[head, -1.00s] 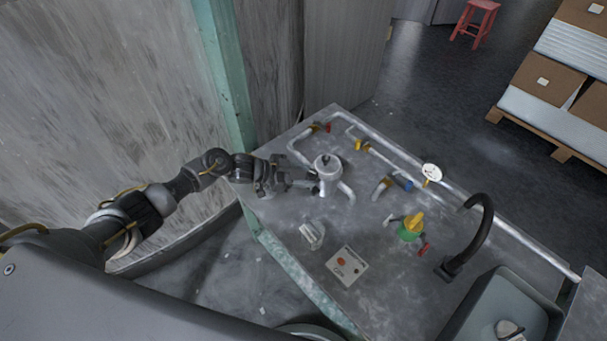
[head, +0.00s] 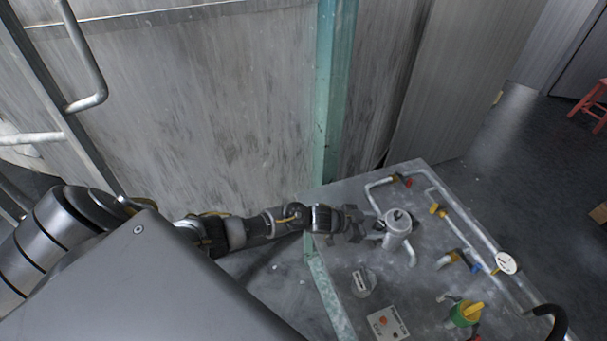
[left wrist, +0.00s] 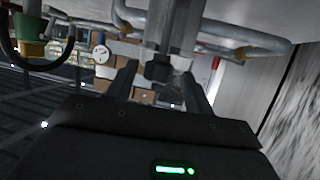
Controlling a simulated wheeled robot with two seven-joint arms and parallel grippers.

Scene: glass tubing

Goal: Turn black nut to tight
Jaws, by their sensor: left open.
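A grey metal cylinder (head: 397,232) with a dark top fitting stands on the table in the head view. My left gripper (head: 362,226) reaches it from the left, close to its side. In the left wrist view, my left gripper (left wrist: 158,84) has its two fingers spread apart. A small dark block that looks like the black nut (left wrist: 158,69) shows between or just beyond the fingertips, on the grey post. I cannot tell whether the fingers touch it. In the head view the nut is hidden by the gripper. My right gripper is not in view.
Pipes with coloured valve handles run along the metal table (head: 345,200). A white gauge (head: 506,263), a green and yellow valve (head: 466,312), a panel with buttons (head: 388,322) and a small switch box (head: 362,283) are on it. A wall and teal post (head: 330,100) stand behind.

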